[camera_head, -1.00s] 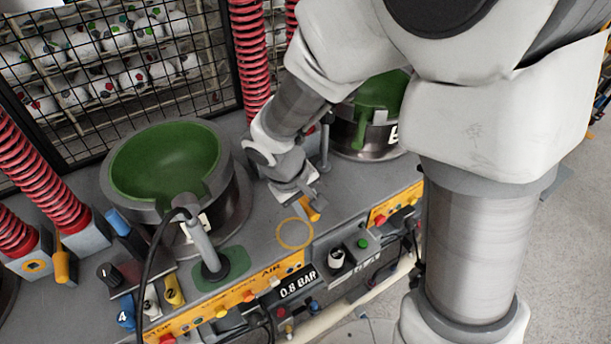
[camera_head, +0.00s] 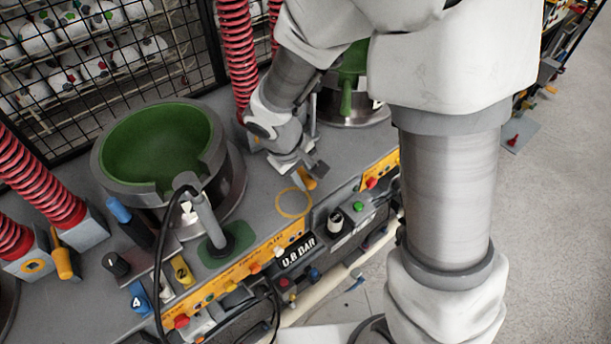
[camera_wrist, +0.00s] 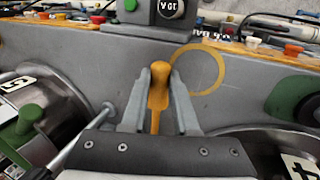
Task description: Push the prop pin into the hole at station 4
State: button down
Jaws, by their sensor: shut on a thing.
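My gripper (camera_wrist: 160,100) is shut on the orange prop pin (camera_wrist: 159,82), with one grey finger on each side of it. The pin's rounded head stands up between the fingers; its lower end is hidden, and I cannot tell whether it sits in a hole. In the head view my gripper (camera_head: 308,182) is low over the grey bench, just behind the yellow ring (camera_head: 293,203), with a bit of the orange pin (camera_head: 307,183) showing. A press with a green bowl (camera_head: 160,148) stands to the left. A plate reading 4 (camera_wrist: 301,166) shows at the lower right of the wrist view.
A second green-lined press (camera_head: 350,80) stands behind my arm. A grey lever (camera_head: 207,222) rises from a green pad in front of the left press. Red hoses (camera_head: 36,168) and a wire cage are behind. Coloured buttons line the bench's front edge.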

jog(key=shift+b, duration=0.3)
jog(key=shift+w+a, duration=0.55)
jog(key=shift+w, duration=0.25)
jog(key=shift+w+a, duration=0.55)
jog(key=shift+w, duration=0.25)
jog(key=shift+w+a, duration=0.55)
jog(key=shift+w, duration=0.25)
jog(key=shift+b, duration=0.4)
jog(key=shift+w+a, duration=0.1)
jog(key=shift+w, duration=0.1)
dwell(0.4)
jog(key=shift+w+a, duration=0.2)
jog(key=shift+w, duration=0.05)
jog(key=shift+w+a+p, duration=0.1)
jog(key=shift+w+a, duration=0.5)
jog(key=shift+w, duration=0.3)
jog(key=shift+w+a+p, duration=0.15)
jog(key=shift+w+a, duration=0.45)
jog(key=shift+w, duration=0.3)
jog(key=shift+w+a+p, duration=0.1)
jog(key=shift+w+a, duration=0.5)
jog(key=shift+w, duration=0.3)
jog(key=c, duration=0.6)
grip_release()
